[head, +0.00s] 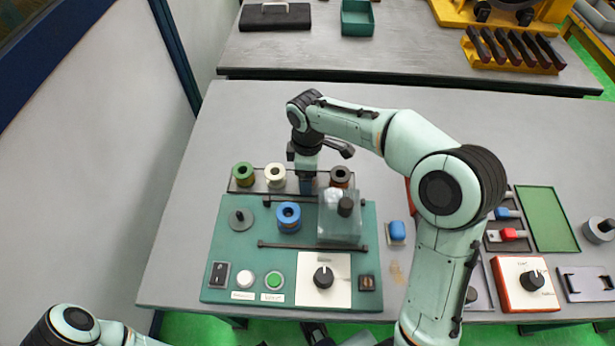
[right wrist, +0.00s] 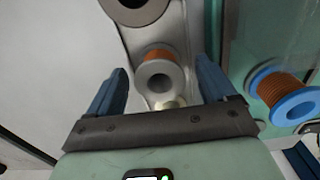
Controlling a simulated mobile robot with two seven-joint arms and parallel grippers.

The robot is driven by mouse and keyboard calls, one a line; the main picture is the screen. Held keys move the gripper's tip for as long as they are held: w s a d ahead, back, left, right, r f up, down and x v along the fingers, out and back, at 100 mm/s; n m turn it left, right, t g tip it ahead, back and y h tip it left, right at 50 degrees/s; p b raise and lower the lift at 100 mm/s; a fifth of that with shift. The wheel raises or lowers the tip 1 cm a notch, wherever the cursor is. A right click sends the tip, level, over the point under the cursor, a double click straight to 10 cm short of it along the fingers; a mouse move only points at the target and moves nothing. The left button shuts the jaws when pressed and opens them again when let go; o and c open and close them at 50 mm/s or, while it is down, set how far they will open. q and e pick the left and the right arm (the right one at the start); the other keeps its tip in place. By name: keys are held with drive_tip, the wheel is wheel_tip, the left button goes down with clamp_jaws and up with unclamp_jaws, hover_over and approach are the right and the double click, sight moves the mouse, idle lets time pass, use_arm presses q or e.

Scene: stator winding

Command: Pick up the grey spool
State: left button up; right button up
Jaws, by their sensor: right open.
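The grey spool (right wrist: 160,76), with copper-coloured wire, stands in the rack in the right wrist view. It appears between the two blue fingers of my right gripper (right wrist: 161,66), which is open, with a gap on each side. In the head view my right gripper (head: 307,186) points down over the rack (head: 258,190) and hides the grey spool. A green spool (head: 243,173) and a cream spool (head: 275,174) are left of it, and a brown spool (head: 341,176) is right of it. My left gripper is out of view; only part of the left arm shows at bottom left.
A blue spool (head: 288,216) sits on the green winding station (head: 225,262) in front of the rack. A clear cover (head: 338,228) stands close to the right. Small parts and a green tray (head: 547,220) lie farther right. The table behind the rack is clear.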

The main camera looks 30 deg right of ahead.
drive_tip(key=c, duration=1.1)
